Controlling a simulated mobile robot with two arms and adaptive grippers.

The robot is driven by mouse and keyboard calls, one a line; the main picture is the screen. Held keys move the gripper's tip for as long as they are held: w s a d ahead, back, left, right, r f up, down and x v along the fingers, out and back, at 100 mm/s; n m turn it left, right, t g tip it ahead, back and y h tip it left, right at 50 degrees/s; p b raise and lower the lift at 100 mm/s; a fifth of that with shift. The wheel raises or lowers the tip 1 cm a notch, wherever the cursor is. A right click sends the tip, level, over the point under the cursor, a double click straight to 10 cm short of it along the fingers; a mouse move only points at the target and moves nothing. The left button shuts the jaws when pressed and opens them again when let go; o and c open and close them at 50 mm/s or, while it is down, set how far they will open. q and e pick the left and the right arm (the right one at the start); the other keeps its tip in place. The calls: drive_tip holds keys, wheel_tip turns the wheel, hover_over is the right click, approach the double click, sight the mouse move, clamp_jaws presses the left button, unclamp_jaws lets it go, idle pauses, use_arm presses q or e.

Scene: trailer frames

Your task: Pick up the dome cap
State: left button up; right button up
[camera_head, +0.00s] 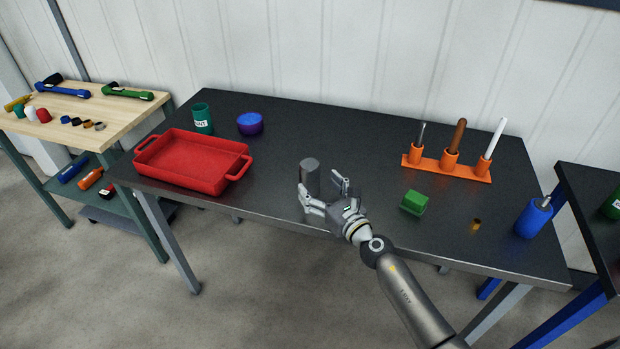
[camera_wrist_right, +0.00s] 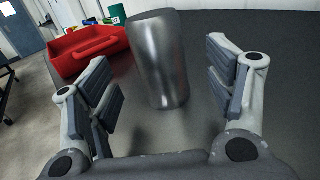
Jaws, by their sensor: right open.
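A grey metal cylinder (camera_head: 310,173), the likely dome cap, stands upright on the dark table near its front middle. In the right wrist view the shiny cylinder (camera_wrist_right: 160,62) stands between the two fingers, with a visible gap on each side. My right gripper (camera_head: 322,186) is open and empty, low over the table at the cylinder. Its fingers (camera_wrist_right: 163,90) point toward and flank it. My left gripper is not in view.
A red tray (camera_head: 193,181) lies to the left, with a green can (camera_head: 203,119) and a blue-purple round container (camera_head: 250,124) behind it. To the right are a green block (camera_head: 414,202), an orange holder (camera_head: 446,170), a small brass piece (camera_head: 475,225) and a blue bottle (camera_head: 533,218).

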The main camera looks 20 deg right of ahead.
sight(316, 183)
drive_tip(key=x, duration=0.3)
drive_tip(key=shift+w+a+f, duration=0.1)
drive_tip(key=shift+w, duration=0.15)
drive_tip(key=shift+s, duration=0.1)
drive_tip(key=c, duration=1.2)
